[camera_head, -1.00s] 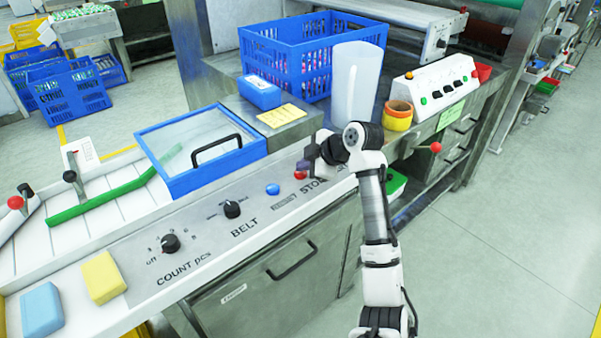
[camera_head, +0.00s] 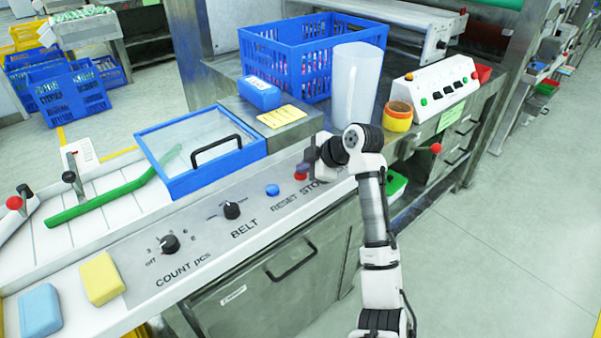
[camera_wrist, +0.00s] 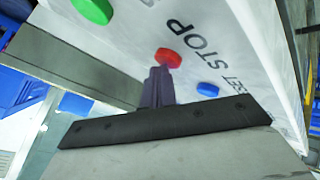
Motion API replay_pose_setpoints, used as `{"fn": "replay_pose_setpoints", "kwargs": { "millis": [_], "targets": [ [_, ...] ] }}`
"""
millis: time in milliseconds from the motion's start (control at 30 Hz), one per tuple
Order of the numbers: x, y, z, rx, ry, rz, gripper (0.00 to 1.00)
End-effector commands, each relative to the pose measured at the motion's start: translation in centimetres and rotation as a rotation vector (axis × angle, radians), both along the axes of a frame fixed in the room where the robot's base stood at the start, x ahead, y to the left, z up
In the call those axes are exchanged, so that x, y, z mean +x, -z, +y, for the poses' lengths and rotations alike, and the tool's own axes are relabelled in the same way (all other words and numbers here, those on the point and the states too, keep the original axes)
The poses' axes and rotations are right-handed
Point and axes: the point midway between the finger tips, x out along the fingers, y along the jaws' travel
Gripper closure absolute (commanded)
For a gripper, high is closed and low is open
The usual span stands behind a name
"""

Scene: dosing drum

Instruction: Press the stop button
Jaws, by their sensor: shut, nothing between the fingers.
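The red stop button (camera_head: 300,175) sits on the grey control panel beside the printed word STOP. It also shows in the wrist view (camera_wrist: 168,57), just beyond my fingertips. My gripper (camera_head: 306,165) is shut and empty, right at the button from above and behind it in the head view. In the wrist view my closed fingers (camera_wrist: 158,80) point at the button, their tips at its near edge. I cannot tell whether they touch it. The arm hides the end of the STOP label in the head view.
The blue reset button (camera_head: 272,190) lies left of the stop button. A belt knob (camera_head: 232,209) and count knob (camera_head: 170,243) are further left. A blue-framed lid (camera_head: 200,150) and a translucent cylinder (camera_head: 357,85) stand behind. A green round part (camera_wrist: 92,8) shows in the wrist view.

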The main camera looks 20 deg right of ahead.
Motion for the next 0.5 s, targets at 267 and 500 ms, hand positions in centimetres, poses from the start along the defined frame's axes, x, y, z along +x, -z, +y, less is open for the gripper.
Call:
{"fn": "replay_pose_setpoints", "kwargs": {
  "millis": [267, 500],
  "targets": [
    [0.0, -1.5, 0.0, 0.000, 0.001, -0.001, 1.00],
    [0.0, -1.5, 0.0, 0.000, 0.001, -0.001, 1.00]
  ]
}}
